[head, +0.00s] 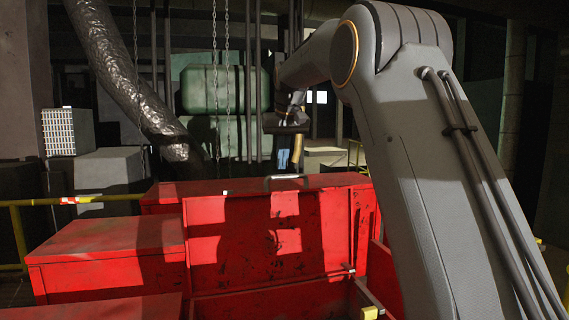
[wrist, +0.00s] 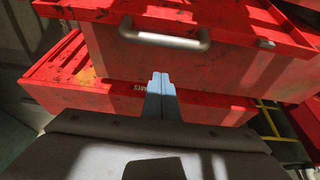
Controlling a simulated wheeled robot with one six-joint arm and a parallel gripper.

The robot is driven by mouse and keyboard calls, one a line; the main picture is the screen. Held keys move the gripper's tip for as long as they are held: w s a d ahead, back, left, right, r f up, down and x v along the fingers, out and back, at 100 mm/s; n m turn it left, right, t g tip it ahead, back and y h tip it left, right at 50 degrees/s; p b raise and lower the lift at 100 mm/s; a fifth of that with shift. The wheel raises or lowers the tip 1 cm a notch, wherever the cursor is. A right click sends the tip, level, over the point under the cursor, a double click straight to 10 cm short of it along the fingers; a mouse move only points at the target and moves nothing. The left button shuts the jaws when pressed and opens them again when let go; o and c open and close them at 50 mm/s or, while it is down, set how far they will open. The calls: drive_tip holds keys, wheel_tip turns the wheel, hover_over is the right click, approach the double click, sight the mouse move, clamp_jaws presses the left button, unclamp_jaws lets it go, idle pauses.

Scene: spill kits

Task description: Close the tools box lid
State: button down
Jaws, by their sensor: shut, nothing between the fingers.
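The tools box lid (head: 270,240) is a red, scuffed panel standing raised and nearly upright in the head view. A metal handle (head: 287,178) sits at its top edge, and a metal handle also shows in the wrist view (wrist: 165,38). The red open box (head: 270,305) lies below the lid, its inside only partly visible. My gripper (head: 288,160) is above and just behind the lid's top edge. In the wrist view its blue-grey fingers (wrist: 160,85) are shut together and empty, close below the handle. I cannot tell whether they touch the lid.
Partly hidden lettering shows on a red box by my fingers. Yellow railing (head: 85,200), a thick silver duct (head: 120,75) and hanging chains (head: 220,80) are beyond.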

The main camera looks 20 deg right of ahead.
drive_tip(key=shift+s+f+p, duration=0.45)
drive_tip(key=shift+s+p, duration=0.1)
drive_tip(key=shift+s, duration=0.35)
drive_tip(key=shift+s+f+p, duration=0.4)
drive_tip(key=shift+s+p, duration=0.1)
drive_tip(key=shift+s, duration=0.35)
drive_tip(key=shift+s+a, duration=0.1)
